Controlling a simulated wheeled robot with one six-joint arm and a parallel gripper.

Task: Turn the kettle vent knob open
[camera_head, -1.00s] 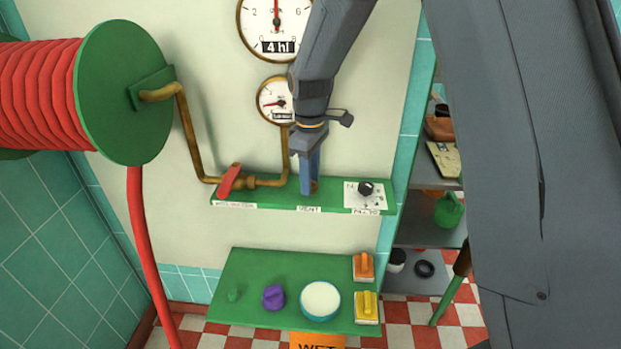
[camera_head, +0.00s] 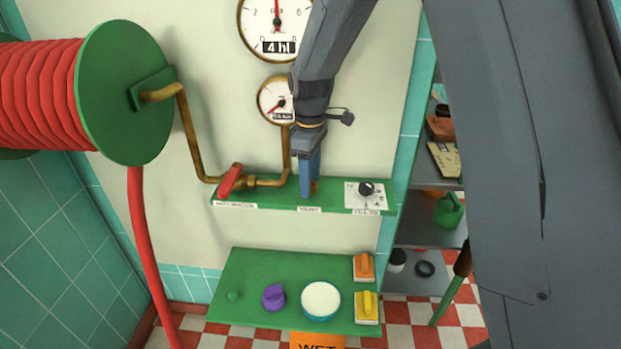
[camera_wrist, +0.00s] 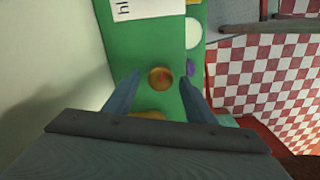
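The vent knob is a small round brass knob with a red mark on top, seen in the wrist view (camera_wrist: 160,78) on the green shelf (camera_head: 235,193). In the head view only a bit of brass shows beside my fingers, above a label that seems to read VENT (camera_head: 309,210). My gripper (camera_head: 310,187) points down at this spot. In the wrist view my gripper (camera_wrist: 160,76) is open, one finger on each side of the knob, with green showing between knob and fingers. I cannot tell how far down the fingers reach around it.
A red-handled valve (camera_head: 230,181) on a brass pipe is left of my gripper. A white dial plate (camera_head: 364,198) is to its right. Two gauges hang above, including the small one (camera_head: 277,101).

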